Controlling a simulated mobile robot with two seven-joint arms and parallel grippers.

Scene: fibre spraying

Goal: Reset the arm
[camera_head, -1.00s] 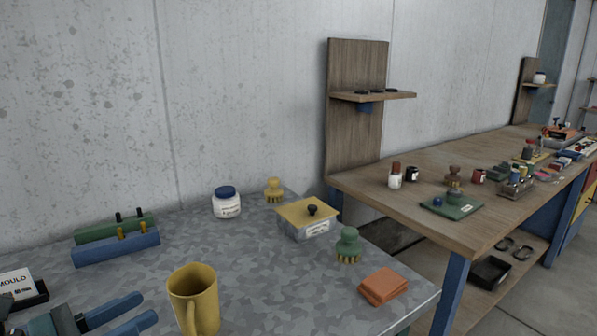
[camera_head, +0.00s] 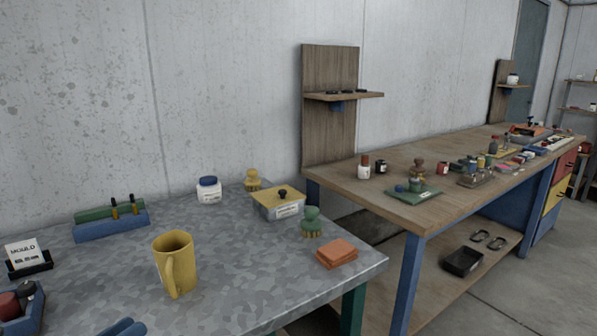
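My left gripper (camera_head: 124,328) shows only as blue fingertips at the bottom edge, left of centre. The two tips look a little apart with nothing between them. The rest of the gripper is cut off by the frame. It is in front of the yellow mug (camera_head: 175,265) and to its left, apart from it. My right gripper is not in view.
The grey worktop (camera_head: 225,285) holds a blue-lidded jar (camera_head: 209,190), a yellow-lidded box (camera_head: 278,204), a green brush (camera_head: 311,223), orange cloths (camera_head: 336,253), a blue rack (camera_head: 112,226) and a tray (camera_head: 22,311). A wooden bench (camera_head: 440,200) stands right.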

